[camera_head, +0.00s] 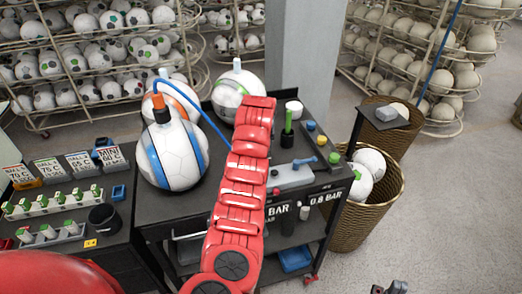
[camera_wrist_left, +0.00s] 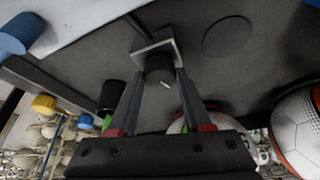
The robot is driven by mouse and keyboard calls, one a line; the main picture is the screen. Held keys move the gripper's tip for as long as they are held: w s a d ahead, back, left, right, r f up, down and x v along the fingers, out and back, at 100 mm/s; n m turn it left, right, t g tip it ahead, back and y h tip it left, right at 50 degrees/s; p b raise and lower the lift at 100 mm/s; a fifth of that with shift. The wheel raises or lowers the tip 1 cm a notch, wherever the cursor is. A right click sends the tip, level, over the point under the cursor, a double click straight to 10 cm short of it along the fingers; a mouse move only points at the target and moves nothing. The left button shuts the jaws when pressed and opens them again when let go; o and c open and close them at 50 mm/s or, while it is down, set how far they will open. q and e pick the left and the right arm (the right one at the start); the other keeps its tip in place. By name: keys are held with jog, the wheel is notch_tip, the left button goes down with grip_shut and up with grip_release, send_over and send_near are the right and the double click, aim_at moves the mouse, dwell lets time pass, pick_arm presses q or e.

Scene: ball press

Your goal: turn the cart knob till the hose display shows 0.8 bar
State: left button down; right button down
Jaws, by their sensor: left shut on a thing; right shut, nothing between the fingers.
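In the left wrist view, a dark round knob (camera_wrist_left: 160,68) with a pale pointer mark sits on a small light square plate on the dark cart top. My left gripper (camera_wrist_left: 159,78) is shut on this knob, one finger on each side. In the head view my red left arm covers that gripper and the knob. A blue hose (camera_head: 75,133) runs to an orange-and-black fitting (camera_head: 160,108) on top of a blue-and-white ball (camera_head: 172,155). I can read no pressure figure on any display. My right gripper (camera_head: 390,288) is shut and empty at the bottom edge.
The dark cart (camera_head: 165,205) carries more balls, a green-topped black cylinder (camera_head: 287,130) and a grey device (camera_head: 290,178). Its front has a "0.8 BAR" label (camera_head: 325,199). A wicker basket (camera_head: 385,200) stands right; open floor lies beyond. Ball racks (camera_head: 60,45) line the back.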

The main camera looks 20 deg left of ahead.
pick_arm(q)
jog(key=shift+r, duration=0.1)
dwell(0.3)
jog(key=shift+c, duration=1.7)
grip_release()
jog(key=shift+s+r, duration=0.1)
jog(key=shift+r, duration=0.1)
jog(key=b+v, duration=0.3)
jog(key=v, duration=1.4)
jog(key=shift+f, duration=0.1)
